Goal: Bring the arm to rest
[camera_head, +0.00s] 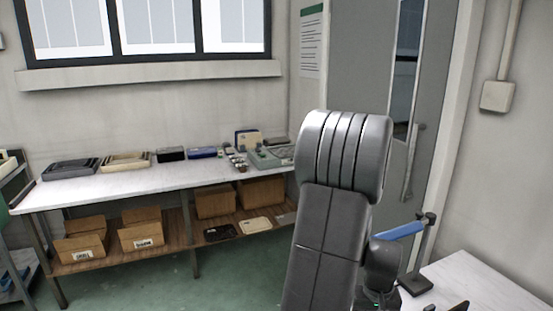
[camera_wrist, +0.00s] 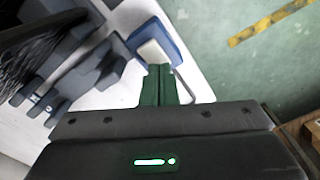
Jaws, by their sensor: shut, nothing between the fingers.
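My arm rises large in the middle of the head view, its grey links standing in front of the door. My gripper (camera_wrist: 159,68) shows in the wrist view. Its two dark green fingers lie side by side, shut with nothing between them. A blue thing with a pale top (camera_wrist: 157,43) lies just beyond the fingertips in that view; I cannot tell whether they touch. I cannot make out the gripper in the head view.
A white workbench (camera_head: 110,185) along the wall bears trays and small items; cardboard boxes (camera_head: 142,232) sit on its lower shelf. A second white table (camera_head: 470,278) is at the lower right, with a blue bar (camera_head: 400,231) near it. Green floor (camera_head: 225,270) lies open between.

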